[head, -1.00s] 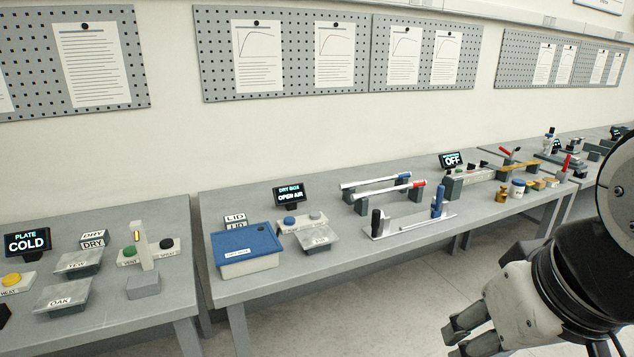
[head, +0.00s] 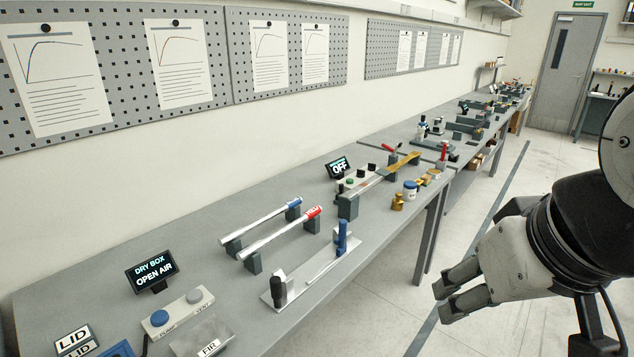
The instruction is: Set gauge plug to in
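I cannot pick out the gauge plug for certain at this distance. A small display reading OFF (head: 338,168) stands at the back of the bench, beside a fixture (head: 348,206) with small coloured knobs and a long yellow bar (head: 402,161). Whether any plug there is in or out is too small to tell. My gripper (head: 440,302) is at the lower right, over the floor in the picture and apart from the bench. Its two fingers are spread, with nothing between them.
Two rods with blue and red ends (head: 280,233) rest on grey supports. A metal plate with upright handles (head: 312,271) lies in front. A DRY BOX display (head: 152,271) reads OPEN AIR. Small jars (head: 409,191) stand near the bench edge.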

